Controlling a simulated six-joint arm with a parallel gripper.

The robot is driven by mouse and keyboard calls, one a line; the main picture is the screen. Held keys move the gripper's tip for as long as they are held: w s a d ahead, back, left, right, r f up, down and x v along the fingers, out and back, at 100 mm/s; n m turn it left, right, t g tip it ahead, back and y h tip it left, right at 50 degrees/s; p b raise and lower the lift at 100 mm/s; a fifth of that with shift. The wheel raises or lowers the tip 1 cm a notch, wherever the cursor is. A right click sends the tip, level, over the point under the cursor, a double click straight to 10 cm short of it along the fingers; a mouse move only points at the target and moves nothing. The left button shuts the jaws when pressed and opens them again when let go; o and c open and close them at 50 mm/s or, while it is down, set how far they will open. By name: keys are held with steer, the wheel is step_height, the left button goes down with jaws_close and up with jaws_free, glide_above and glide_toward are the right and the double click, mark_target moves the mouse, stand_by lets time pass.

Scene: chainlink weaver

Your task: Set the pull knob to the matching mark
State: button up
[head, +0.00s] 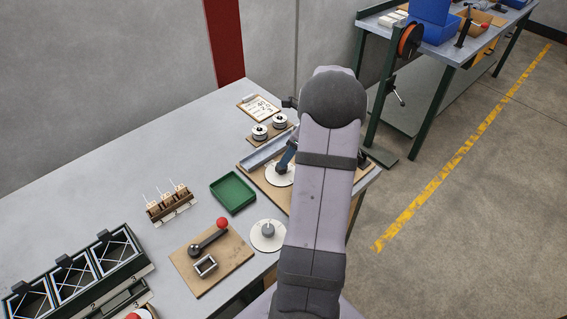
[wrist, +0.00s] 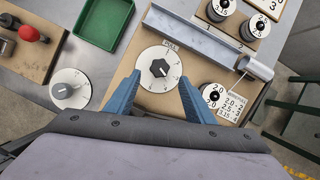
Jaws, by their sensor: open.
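The pull knob is a dark hexagonal knob (wrist: 159,68) on a round white dial (wrist: 158,86) with numbers around its rim and a "PULL" label above. The dial also shows in the head view (head: 279,176), partly hidden by my arm. My gripper (wrist: 159,77) is open, with one blue finger on each side of the knob, and holds nothing. I cannot tell how high the fingertips are above it. A small card (wrist: 233,106) right of the dial lists values beside numbers, seemingly 2.0 - 2, 2.5 - 3 and 3.15 - 4. A spool (wrist: 213,95) marked 2.0 stands beside it.
Two more labelled spools (wrist: 220,9) (wrist: 258,25) stand behind a grey channel (wrist: 195,38). A second dial (wrist: 68,89) lies left of the board.

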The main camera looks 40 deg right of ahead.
mark_target(281, 169)
steer(key=shift+p+x, duration=0.9)
steer(key=shift+x, duration=2.55)
steer(key=c, duration=1.1)
